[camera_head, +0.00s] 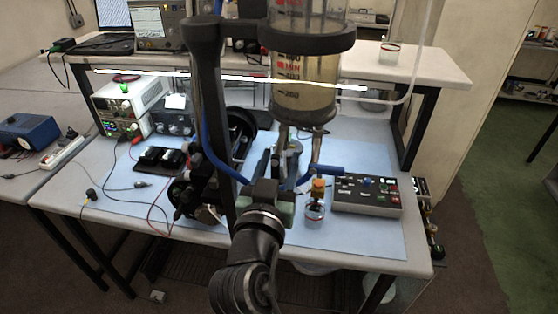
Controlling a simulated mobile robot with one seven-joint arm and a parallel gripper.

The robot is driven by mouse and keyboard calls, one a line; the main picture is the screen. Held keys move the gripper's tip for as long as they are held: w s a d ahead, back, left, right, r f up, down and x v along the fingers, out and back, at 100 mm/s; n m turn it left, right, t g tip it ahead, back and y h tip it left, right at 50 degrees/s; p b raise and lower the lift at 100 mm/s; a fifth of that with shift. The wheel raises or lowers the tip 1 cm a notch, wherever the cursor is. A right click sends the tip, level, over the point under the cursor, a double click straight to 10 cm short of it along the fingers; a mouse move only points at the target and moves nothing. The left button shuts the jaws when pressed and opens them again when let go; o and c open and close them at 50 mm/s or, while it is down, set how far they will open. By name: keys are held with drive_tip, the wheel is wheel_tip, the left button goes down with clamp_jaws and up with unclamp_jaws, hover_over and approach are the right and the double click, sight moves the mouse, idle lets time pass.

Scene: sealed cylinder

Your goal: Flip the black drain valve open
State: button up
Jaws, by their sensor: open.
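A clear sealed cylinder (305,85) with red markings and pale yellow liquid is held by a black collar on a dark upright stand (212,120). Metal pipes (316,146) come down from its dark base. A blue lever-like piece (326,170) sticks out to the right below it. I cannot make out the black drain valve for certain; my gripper and the dark fittings crowd the area under the cylinder. My gripper (275,165) is open, with its fingers pointing away below the cylinder. I cannot tell whether it touches anything.
A small jar (314,211) with an orange and yellow top stands just right of my gripper. A grey control box (366,194) is further right. A blue hose (215,158) curves left of the gripper. The blue mat (365,235) is clear at the front right.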

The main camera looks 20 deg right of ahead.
drive_tip(key=shift+s+a+f+b, duration=0.1)
drive_tip(key=shift+s+a+b, duration=0.2)
drive_tip(key=shift+s+b, duration=0.05)
drive_tip(key=b+v, duration=0.5)
drive_tip(key=v, duration=0.7)
drive_tip(key=shift+r, duration=0.2)
